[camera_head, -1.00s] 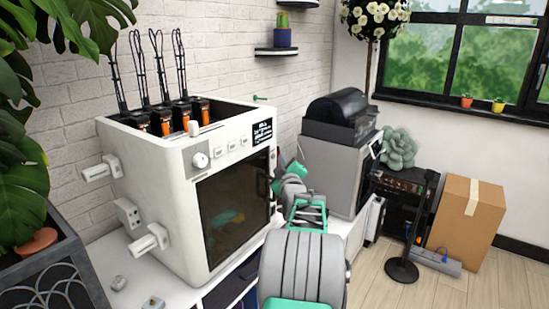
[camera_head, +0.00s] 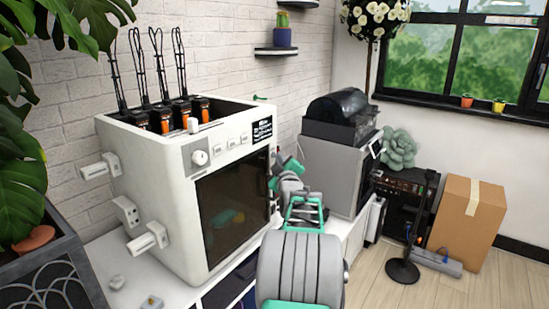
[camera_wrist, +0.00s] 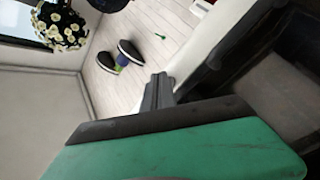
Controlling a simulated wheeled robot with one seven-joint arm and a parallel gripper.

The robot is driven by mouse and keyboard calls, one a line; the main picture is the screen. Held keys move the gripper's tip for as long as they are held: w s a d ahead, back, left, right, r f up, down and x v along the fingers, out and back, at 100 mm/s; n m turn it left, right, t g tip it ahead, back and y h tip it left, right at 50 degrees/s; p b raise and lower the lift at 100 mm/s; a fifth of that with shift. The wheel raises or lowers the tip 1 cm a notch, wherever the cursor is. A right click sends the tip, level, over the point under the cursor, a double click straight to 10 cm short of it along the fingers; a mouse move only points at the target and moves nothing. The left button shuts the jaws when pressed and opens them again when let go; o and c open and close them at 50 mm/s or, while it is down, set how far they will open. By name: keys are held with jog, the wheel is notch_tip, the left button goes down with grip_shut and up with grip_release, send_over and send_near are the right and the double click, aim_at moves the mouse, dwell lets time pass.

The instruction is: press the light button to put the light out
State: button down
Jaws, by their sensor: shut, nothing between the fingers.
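A white box-shaped printer (camera_head: 150,190) stands on a white counter. Its front has a dark window (camera_head: 228,212), with dim teal and orange shapes behind it. A round knob (camera_head: 200,157) and a row of small pale buttons (camera_head: 231,142) sit above the window. Their labels are too small to read, so I cannot tell which is the light button. My gripper (camera_head: 274,175) is by the right edge of the printer's front, below and right of the buttons. Its shut fingers (camera_wrist: 157,92) show in the wrist view near a white edge; contact cannot be told.
A grey machine with a dark cover (camera_head: 335,115) stands to the right of my gripper. Leafy plants fill the left edge. A cardboard box (camera_head: 467,222) and a black stand (camera_head: 402,270) are on the floor at right.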

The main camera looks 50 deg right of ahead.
jog(key=shift+w, duration=0.1)
dwell(0.3)
jog(key=shift+b, duration=0.4)
jog(key=shift+s+b, duration=0.55)
jog(key=s+b, duration=0.4)
jog(key=s, duration=0.2)
jog(key=shift+d, duration=0.3)
